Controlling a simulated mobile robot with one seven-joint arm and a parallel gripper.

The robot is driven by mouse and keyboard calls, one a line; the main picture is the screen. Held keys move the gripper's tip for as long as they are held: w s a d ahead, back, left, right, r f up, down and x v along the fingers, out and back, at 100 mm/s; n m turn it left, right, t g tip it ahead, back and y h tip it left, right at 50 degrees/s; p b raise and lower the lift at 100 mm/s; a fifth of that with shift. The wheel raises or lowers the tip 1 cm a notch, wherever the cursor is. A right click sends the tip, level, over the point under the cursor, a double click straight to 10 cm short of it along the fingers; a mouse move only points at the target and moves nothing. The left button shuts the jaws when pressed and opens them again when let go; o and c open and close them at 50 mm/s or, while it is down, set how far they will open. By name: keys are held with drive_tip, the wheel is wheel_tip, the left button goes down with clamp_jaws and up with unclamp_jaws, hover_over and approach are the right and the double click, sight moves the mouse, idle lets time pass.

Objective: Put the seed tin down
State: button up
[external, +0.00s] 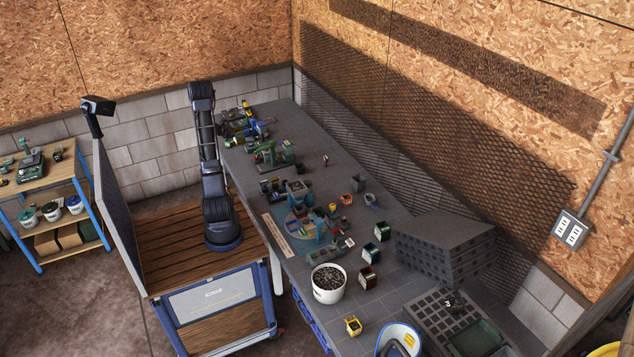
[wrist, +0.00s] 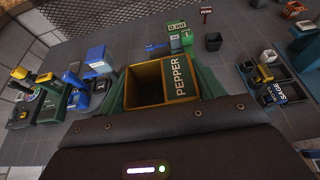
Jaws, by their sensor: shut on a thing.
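The seed tin (wrist: 180,78) is an open box with a yellow rim, a dark hollow inside and a green panel lettered PEPPER. It is at the centre of the wrist view, directly in front of my gripper (wrist: 164,92), which is shut on it. Green sloping surfaces flank the tin on both sides. The tin's underside is hidden, so I cannot tell whether it touches the table. In the external view my arm rises from the cart beside the workbench (external: 345,225); the gripper and held tin are not clear there.
Small tins and tools crowd the bench, among them a SAGE tin (wrist: 288,90) at right. A white bucket of dark pellets (external: 329,283) and a yellow tin (external: 353,325) stand near the front edge. A grey slotted rack (external: 450,250) stands at right. Bare grey patches lie between.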

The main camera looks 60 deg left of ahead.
wheel_tip(320, 180, down, 22)
drive_tip(key=shift+r, duration=0.15)
idle(0.6)
drive_tip(key=o, duration=1)
drive_tip(key=shift+o, duration=0.2)
drive_tip(key=v, duration=1.2)
